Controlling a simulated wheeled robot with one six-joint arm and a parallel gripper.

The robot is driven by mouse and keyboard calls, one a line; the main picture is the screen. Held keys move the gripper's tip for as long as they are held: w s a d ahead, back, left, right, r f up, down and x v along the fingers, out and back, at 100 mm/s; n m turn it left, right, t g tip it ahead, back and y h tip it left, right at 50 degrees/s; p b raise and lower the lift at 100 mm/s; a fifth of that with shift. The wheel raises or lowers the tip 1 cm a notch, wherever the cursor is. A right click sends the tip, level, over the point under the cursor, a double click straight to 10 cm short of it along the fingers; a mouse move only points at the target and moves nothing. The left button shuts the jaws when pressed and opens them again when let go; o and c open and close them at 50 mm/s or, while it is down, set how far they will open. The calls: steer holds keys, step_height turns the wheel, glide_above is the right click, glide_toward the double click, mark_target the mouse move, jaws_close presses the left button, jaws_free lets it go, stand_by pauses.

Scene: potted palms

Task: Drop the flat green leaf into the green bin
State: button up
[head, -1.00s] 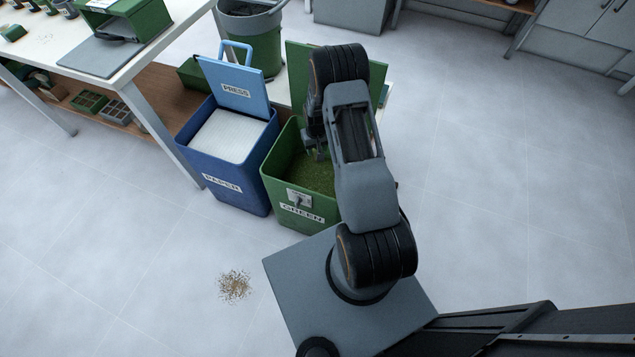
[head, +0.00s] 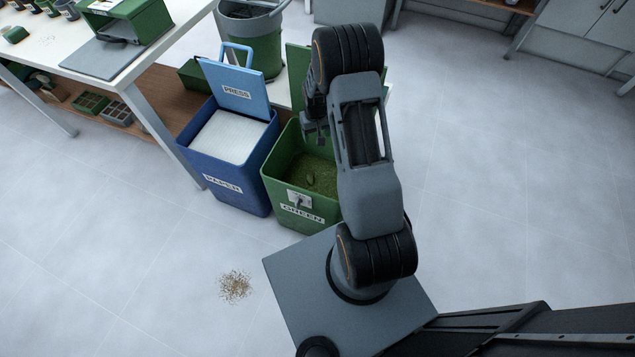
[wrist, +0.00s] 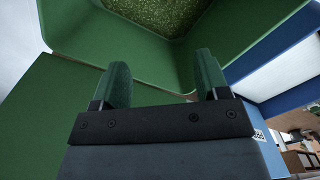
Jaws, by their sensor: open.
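The green bin (head: 271,171) stands open in the head view, with green litter at its bottom. A small dark green leaf (head: 310,180) lies on that litter inside the bin. My gripper (head: 315,131) is above the bin's back part, partly hidden by my arm. In the wrist view my gripper (wrist: 160,82) is open with nothing between its two green fingers. The green bin's wall (wrist: 75,30) and litter show beyond the fingers there; the leaf does not show in that view.
A blue paper bin (head: 225,185) with its lid raised stands directly left of the green bin. A grey-green bucket (head: 262,50) is behind. A white table (head: 150,45) is at the upper left. Brown crumbs (head: 234,287) lie on the open floor in front.

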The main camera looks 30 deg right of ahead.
steer(key=shift+r, duration=2.4)
steer(key=shift+s, duration=0.1)
